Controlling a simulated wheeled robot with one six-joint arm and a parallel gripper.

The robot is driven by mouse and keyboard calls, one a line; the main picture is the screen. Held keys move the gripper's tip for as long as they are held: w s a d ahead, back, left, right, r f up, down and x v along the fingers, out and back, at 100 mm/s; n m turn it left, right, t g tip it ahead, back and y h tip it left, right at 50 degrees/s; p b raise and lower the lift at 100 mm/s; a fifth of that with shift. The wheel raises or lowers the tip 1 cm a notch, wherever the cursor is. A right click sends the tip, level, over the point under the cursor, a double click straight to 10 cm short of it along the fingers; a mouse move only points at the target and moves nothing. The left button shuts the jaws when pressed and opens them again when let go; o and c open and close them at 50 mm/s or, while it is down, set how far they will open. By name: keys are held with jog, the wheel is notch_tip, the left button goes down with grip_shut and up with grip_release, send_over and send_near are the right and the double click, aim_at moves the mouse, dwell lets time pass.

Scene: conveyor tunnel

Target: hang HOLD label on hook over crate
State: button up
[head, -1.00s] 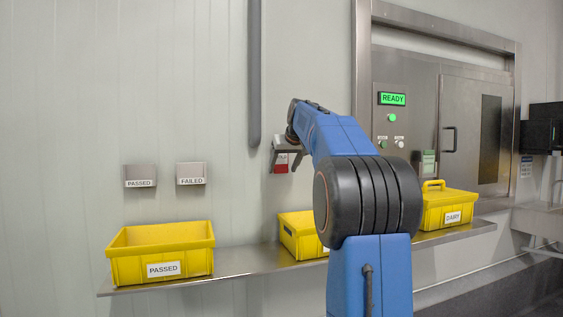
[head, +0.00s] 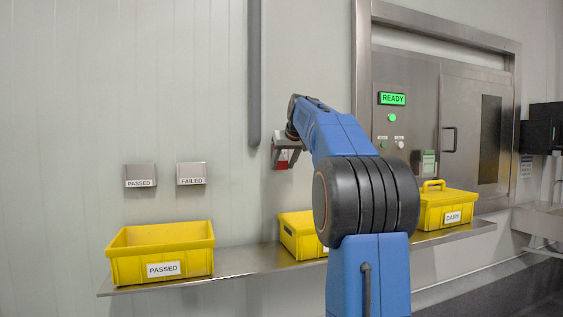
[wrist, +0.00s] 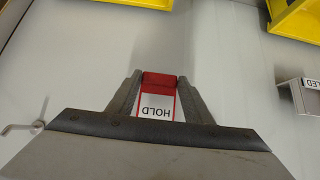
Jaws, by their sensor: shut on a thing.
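The HOLD label (wrist: 157,103) is a white card with a red top band and red edges. It is held between the two fingers of my gripper (wrist: 158,88) in the wrist view, its lettering upside down there. In the head view the label (head: 282,164) shows small below my gripper (head: 285,154), in front of the wall. A metal hook (wrist: 22,129) sticks out at the left edge of the wrist view, apart from the label. A yellow crate (head: 297,236) on the shelf is partly hidden behind my arm in the head view.
A yellow PASSED crate (head: 160,255) stands on the left of the steel shelf (head: 245,262). PASSED (head: 140,174) and FAILED (head: 191,172) holders are on the wall above. A lidded DAIRY crate (head: 448,208) stands right, below the READY panel (head: 393,99). A vertical grey pipe (head: 254,75) runs down the wall.

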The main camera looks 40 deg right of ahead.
jog(key=shift+r, duration=0.2)
jog(key=shift+s, duration=0.1)
jog(key=shift+s+a, duration=0.1)
jog(key=shift+s, duration=0.1)
jog(key=shift+s+a, duration=0.3)
jog(key=shift+s, duration=0.65)
jog(key=shift+s+a, duration=0.3)
jog(key=shift+s, duration=0.6)
jog(key=shift+s+a, duration=0.3)
jog(key=shift+s, duration=0.65)
jog(key=shift+d, duration=0.1)
